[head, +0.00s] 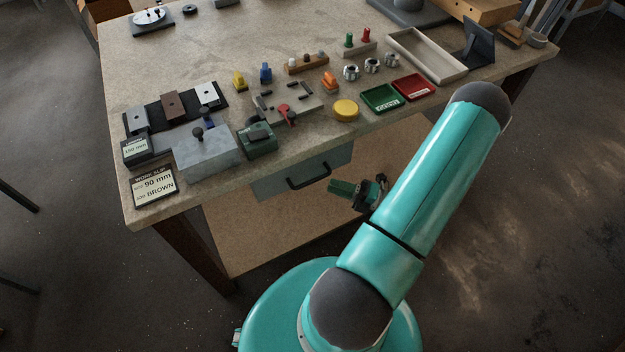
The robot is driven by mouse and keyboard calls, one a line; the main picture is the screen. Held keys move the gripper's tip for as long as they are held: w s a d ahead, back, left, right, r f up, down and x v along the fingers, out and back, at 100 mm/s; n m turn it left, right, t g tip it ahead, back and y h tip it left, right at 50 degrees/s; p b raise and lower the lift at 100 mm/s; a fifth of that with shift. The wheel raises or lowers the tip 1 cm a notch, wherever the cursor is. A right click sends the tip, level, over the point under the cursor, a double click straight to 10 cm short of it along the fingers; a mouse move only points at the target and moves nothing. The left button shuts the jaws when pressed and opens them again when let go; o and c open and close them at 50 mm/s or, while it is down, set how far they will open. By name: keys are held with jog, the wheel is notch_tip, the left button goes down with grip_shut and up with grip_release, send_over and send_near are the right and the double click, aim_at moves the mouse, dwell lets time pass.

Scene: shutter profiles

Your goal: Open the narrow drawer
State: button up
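The narrow drawer (272,187) hangs under the front edge of the workbench, with a grey-green front and a black bow handle (309,177). Its front sits close under the table edge and looks shut. My gripper (338,187) is in front of the bench, just right of the handle and apart from it in the picture. Its teal finger part points left toward the handle. The fingers are small and overlap in this view, so I cannot see a gap between them. Nothing is visibly held.
The bench top (300,130) carries a grey metal block (207,158), a green clamp-like device (257,137), a yellow disc (345,109), green (382,98) and red (414,87) trays, and label cards (154,187). Open floor lies right of the bench.

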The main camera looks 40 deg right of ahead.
aim_at(314, 179)
jog(key=x, duration=0.7)
jog(key=shift+w+a, duration=0.1)
grip_shut()
